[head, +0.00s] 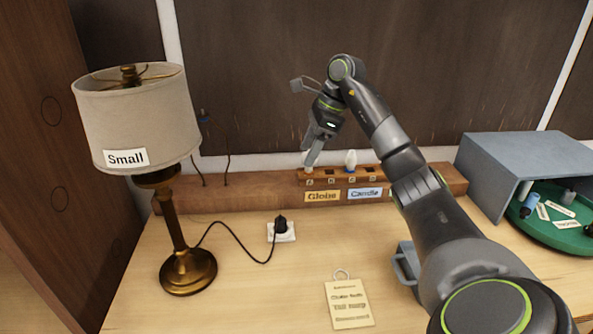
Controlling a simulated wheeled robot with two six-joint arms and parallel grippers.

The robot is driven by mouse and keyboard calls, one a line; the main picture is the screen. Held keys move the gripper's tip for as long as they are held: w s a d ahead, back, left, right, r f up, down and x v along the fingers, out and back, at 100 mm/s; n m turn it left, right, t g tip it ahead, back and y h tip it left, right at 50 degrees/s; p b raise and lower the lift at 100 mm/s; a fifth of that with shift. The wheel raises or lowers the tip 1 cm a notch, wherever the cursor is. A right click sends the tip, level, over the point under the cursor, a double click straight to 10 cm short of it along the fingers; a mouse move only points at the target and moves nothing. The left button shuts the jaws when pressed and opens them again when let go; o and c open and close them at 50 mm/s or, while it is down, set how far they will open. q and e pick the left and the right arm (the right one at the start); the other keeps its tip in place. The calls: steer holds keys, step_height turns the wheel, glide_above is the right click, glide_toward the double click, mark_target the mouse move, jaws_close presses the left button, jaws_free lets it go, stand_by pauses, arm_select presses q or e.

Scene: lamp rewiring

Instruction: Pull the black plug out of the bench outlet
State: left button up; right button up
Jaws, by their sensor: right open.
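The black plug (281,224) sits in the white bench outlet (282,237) on the wooden bench top. Its black cord (243,242) runs left to the base of the brass lamp (187,270), which has a cream shade labelled "Small". My right gripper (311,160) is open, pointing down over the bulb rack (240,193) at the back, above and behind the plug and apart from it. A bulb is partly visible at its fingertips; I cannot tell whether they touch. My left gripper is not in view.
"Globe" (322,196) and "Candle" (364,193) labels are on the rack, with a white bulb (351,160) standing in it. A paper tag (349,303) lies in front. A grey-blue box (513,165) and a green tray (545,232) with small items are at right. The bench around the outlet is clear.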

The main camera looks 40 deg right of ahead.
step_height(320, 180, down, 6)
steer(key=b, duration=0.6)
steer(key=p, duration=0.1)
glide_toward(283, 218)
steer(key=x, duration=1)
steer(key=shift+a+f, duration=0.1)
steer(key=shift+f, duration=0.15)
steer(key=c, duration=0.5)
steer(key=o, duration=0.5)
steer(key=shift+r, duration=0.1)
